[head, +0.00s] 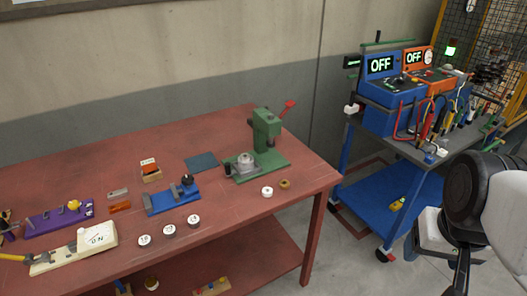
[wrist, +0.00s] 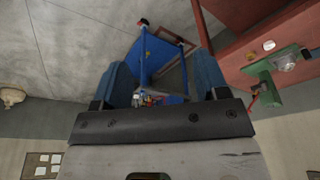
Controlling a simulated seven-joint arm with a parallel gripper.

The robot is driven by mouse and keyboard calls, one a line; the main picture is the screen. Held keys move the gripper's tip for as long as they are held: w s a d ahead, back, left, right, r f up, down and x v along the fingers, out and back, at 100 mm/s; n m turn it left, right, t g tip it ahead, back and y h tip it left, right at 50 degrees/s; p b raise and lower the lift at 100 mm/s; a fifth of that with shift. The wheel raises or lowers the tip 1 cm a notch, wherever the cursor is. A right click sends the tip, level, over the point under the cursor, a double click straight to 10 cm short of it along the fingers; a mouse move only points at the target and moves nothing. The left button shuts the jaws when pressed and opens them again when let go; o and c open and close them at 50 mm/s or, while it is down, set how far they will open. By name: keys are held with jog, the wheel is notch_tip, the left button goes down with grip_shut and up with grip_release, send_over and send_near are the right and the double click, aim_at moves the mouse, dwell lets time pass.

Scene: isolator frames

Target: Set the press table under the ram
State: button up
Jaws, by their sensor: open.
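The green press (head: 266,138) stands at the right end of the red table in the head view, with a red lever (head: 288,106) at its upper right. A grey round part (head: 245,162), seemingly the press table, sits on its green base, left of the column. Whether it lines up under the ram is too small to tell. The press also shows at the right edge of the wrist view (wrist: 266,88), with the grey part (wrist: 286,64) on its base. My gripper (wrist: 163,72) is open and empty, its blue fingers wide apart, well away from the press.
The red table (head: 120,175) also holds a blue fixture (head: 170,198), a purple fixture (head: 60,219), a cream box (head: 88,246) and several small round pieces. A white ring (head: 267,191) and a brown ring (head: 285,184) lie before the press. A blue cart (head: 400,195) with cables stands right.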

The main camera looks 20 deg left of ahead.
jog(key=shift+w, duration=0.1)
jog(key=c, duration=0.3)
jog(key=w+a+r+n, duration=0.1)
jog(key=w+a+n, duration=0.1)
jog(key=w+a, duration=0.35)
jog(key=w+a+r+n, duration=0.1)
jog(key=w+a+r, duration=0.1)
jog(key=w, duration=0.6)
jog(key=shift+c, duration=0.2)
jog(key=n+g, duration=0.3)
jog(key=n, duration=0.6)
send_over(227, 164)
jog(key=f, duration=1.6)
jog(key=shift+d+f, duration=0.3)
jog(key=shift+d, duration=0.1)
jog(key=shift+a+f, duration=0.25)
jog(key=shift+a, duration=0.2)
jog(key=shift+f, duration=0.1)
